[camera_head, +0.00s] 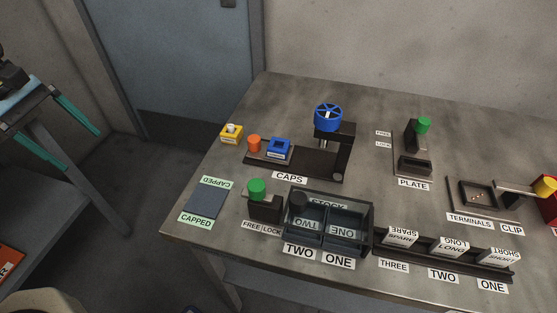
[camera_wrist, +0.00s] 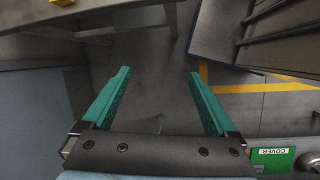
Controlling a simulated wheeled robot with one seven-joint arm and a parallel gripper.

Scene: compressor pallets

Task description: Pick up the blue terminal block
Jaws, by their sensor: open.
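The blue block (camera_head: 279,149), which looks like the blue terminal block, sits on the dark base marked CAPS, left of the press with the blue handwheel (camera_head: 328,117). It has a dark recess in its top. My gripper (camera_head: 86,146) is at the far left of the head view, well away from the block and off the bench. In the wrist view its two teal fingers (camera_wrist: 159,73) are wide apart with nothing between them, above grey floor. The block does not show in the wrist view.
An orange-red knob (camera_head: 254,144) stands just left of the block, and a yellow block (camera_head: 231,133) is farther left. The grey bench (camera_head: 385,95) also holds a two-part bin (camera_head: 371,218) and a green-knobbed fixture (camera_head: 265,208). A CAPPED pad (camera_head: 206,203) lies front left.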

